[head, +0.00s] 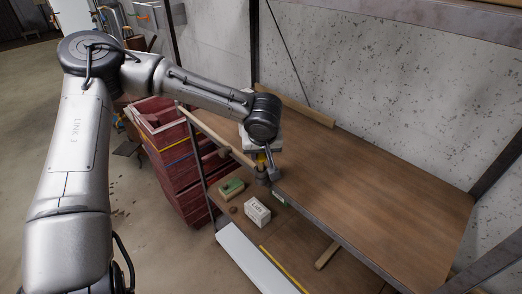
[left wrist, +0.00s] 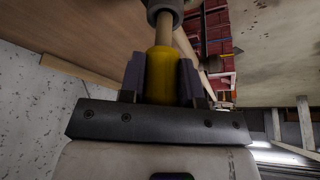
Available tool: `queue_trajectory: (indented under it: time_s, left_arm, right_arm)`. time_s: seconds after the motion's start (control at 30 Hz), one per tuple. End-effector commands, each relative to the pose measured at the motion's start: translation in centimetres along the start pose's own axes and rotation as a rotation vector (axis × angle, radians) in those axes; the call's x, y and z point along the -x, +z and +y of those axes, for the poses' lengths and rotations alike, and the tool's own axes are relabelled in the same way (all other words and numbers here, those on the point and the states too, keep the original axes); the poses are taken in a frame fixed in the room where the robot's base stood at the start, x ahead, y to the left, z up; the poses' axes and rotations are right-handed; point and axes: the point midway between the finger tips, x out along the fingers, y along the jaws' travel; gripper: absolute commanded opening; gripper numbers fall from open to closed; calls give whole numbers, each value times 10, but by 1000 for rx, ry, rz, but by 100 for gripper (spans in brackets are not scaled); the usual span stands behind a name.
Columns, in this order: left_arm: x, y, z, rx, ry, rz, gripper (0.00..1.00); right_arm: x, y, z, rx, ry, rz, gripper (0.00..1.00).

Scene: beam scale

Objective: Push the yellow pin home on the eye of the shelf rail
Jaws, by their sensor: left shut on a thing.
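The yellow pin (left wrist: 161,76) is between the two fingers of my left gripper (left wrist: 162,70) in the left wrist view. The gripper is shut on its yellow part. A pale wooden shank shows beyond the yellow and runs to the grey eye (left wrist: 166,8); how deep it sits inside cannot be told. In the head view my left gripper (head: 271,160) is above the eye (head: 262,177) at the near end of the wooden shelf rail (head: 218,138). A little yellow of the pin (head: 260,158) shows beside the gripper. My right gripper is not in view.
The wooden bench top (head: 385,195) is largely clear to the right. Below it, a green block (head: 231,187) and a white labelled box (head: 257,211) sit on a lower shelf. Dark red crates (head: 175,160) are stacked at the left.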

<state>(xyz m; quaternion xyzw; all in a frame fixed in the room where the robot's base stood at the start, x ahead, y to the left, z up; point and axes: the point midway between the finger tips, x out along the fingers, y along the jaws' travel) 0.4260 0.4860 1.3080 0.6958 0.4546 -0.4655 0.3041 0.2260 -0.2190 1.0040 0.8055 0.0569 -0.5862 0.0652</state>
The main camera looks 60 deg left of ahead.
Motion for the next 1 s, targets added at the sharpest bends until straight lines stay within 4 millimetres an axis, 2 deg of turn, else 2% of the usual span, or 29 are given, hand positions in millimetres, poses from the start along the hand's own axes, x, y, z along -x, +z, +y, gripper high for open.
queue_trajectory:
  time_s: [1.0]
  left_arm:
    - [-28,12,0,0,0,-1,8]
  right_arm:
    - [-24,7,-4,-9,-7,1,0]
